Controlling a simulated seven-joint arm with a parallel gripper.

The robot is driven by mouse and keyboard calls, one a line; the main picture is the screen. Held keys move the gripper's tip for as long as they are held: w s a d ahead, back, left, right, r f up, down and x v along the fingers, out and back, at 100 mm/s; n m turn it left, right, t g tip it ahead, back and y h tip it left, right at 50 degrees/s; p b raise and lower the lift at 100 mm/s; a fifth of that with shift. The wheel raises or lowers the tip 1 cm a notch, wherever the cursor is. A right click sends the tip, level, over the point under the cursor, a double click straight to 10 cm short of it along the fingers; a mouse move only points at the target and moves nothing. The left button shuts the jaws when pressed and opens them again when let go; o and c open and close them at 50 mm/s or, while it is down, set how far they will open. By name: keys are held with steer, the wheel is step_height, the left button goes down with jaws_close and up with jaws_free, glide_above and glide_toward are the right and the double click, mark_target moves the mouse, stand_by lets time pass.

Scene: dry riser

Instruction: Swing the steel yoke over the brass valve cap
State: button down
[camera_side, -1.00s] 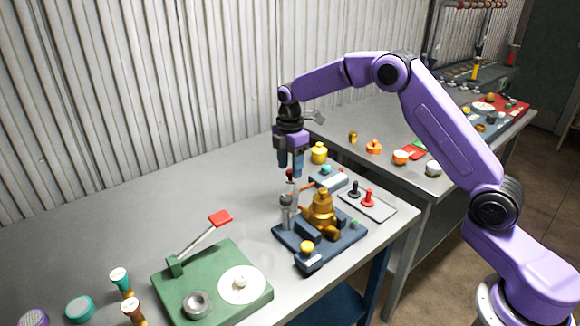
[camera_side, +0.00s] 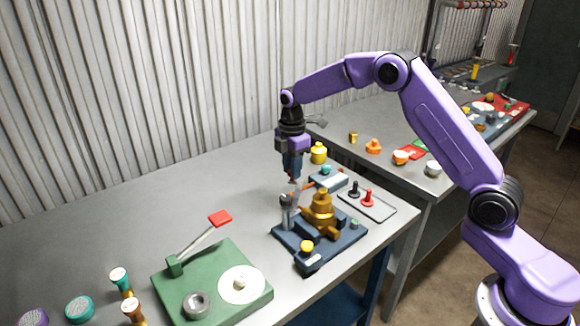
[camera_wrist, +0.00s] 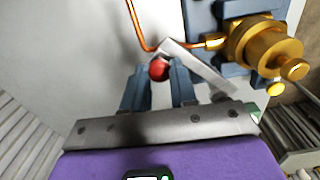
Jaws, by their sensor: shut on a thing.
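The steel yoke (camera_wrist: 198,68) is a grey flat bar in the wrist view, with a red ball knob (camera_wrist: 159,69) at its left end. My gripper (camera_wrist: 158,74) has its blue fingers on either side of the knob and is shut on it. In the side view my gripper (camera_side: 293,180) points down just left of the brass valve, and its fingers hide the knob. The brass valve cap (camera_wrist: 265,48) is round and gold, right of the bar in the wrist view. It also tops the brass valve in the side view (camera_side: 322,197). The yoke appears beside the cap, not over it.
The valve stands on a dark blue base (camera_side: 340,243), with a grey post (camera_side: 287,212) at its left. A copper pipe (camera_wrist: 138,28) runs close by. A tray (camera_side: 378,208) with black and red pegs lies right, a green fixture (camera_side: 228,262) front left. The table's back left is clear.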

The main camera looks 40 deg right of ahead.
steer(key=s+d+m, duration=0.3)
steer(key=s+m, duration=0.4)
steer(key=m, duration=0.1)
steer(key=shift+s+m, duration=0.3)
steer(key=shift+s, duration=0.05)
stand_by(0.4)
steer(key=c, duration=0.9)
jaws_free()
steer(key=shift+s, duration=0.1)
steer(key=shift+r, duration=0.15)
step_height(320, 180, up, 17)
